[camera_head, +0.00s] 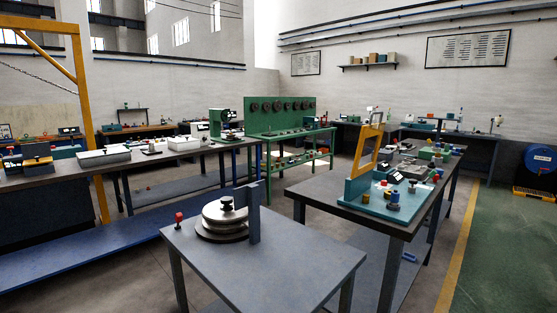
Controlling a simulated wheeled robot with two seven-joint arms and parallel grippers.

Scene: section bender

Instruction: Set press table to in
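A grey table (265,263) stands in the near middle. On it sits a round stacked-disc device (224,214) with a black knob (227,203) on top. A dark upright plate (254,212) stands against its right side. A small red-knobbed part (179,219) is at the table's left edge. I cannot tell which part is the press table or how it is set. Neither of my grippers is in view.
A bench (325,195) to the right holds a teal base (385,207) with a yellow upright frame (368,150) and coloured knobs. A long bench (60,178) with several devices runs along the left.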

